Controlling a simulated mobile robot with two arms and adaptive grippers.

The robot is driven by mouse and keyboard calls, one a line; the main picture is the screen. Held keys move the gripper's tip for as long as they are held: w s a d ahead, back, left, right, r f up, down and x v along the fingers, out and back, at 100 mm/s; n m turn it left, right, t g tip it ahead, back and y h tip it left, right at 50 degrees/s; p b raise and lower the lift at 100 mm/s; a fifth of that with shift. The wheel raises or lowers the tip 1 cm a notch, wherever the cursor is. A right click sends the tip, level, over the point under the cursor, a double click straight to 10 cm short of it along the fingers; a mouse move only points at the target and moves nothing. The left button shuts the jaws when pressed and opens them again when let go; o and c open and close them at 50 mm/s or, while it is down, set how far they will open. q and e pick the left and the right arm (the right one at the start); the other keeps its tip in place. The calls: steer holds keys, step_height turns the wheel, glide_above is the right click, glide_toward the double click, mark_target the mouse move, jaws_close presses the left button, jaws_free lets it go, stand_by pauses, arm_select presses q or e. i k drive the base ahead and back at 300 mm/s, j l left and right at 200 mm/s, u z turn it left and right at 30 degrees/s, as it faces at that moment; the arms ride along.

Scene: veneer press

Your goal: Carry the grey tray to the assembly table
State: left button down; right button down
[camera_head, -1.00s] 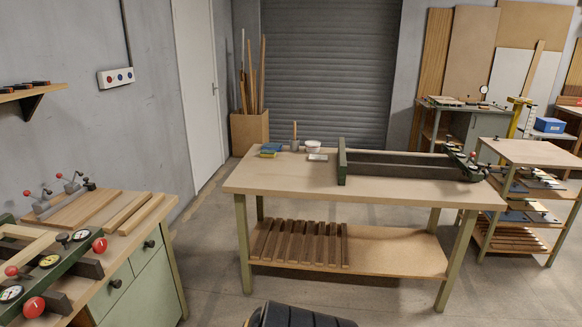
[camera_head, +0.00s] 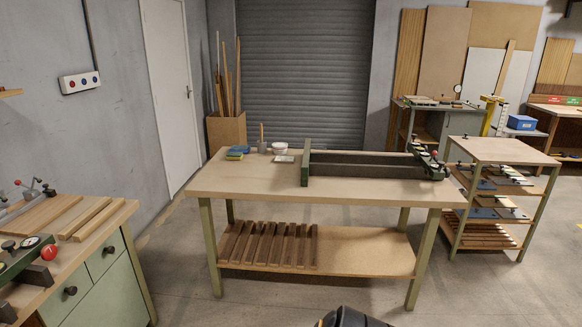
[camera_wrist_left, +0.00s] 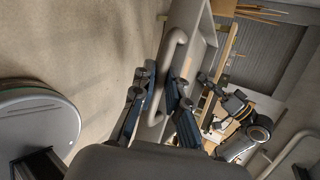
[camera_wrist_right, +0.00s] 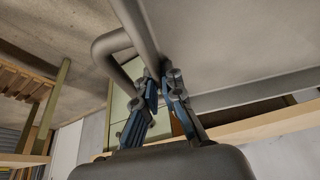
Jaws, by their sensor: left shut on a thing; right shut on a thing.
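The grey tray shows only in the wrist views. In the left wrist view its wall (camera_wrist_left: 196,52) runs up beside a bent grey handle (camera_wrist_left: 172,62), and my left gripper (camera_wrist_left: 160,85) is shut on that handle. In the right wrist view a grey tube handle (camera_wrist_right: 138,30) lies between the fingers of my right gripper (camera_wrist_right: 163,80), which is shut on it. A broad grey surface (camera_wrist_right: 230,45) beside it looks like the tray. The tray's inside is hidden. A wooden-topped table (camera_head: 260,182) with green legs stands ahead in the head view, apart from me; I cannot tell whether it is the assembly table.
A long dark green frame (camera_head: 365,165) occupies the table's right part. A blue-and-yellow item (camera_head: 238,152) and a white bowl (camera_head: 280,147) sit at its back left. A cabinet bench (camera_head: 95,275) is at left, a shelf cart (camera_head: 500,152) at right. Floor shows between them.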

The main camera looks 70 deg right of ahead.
mark_target(242, 178)
steer(key=i+l+z, duration=0.1)
steer(key=z, duration=2.3)
steer(key=i+j, duration=1.05)
steer(key=j, duration=0.15)
steer(key=i+j, duration=0.5)
steer(key=i+j+z, duration=0.1)
steer(key=i+j, duration=0.4)
steer(key=j, duration=0.2)
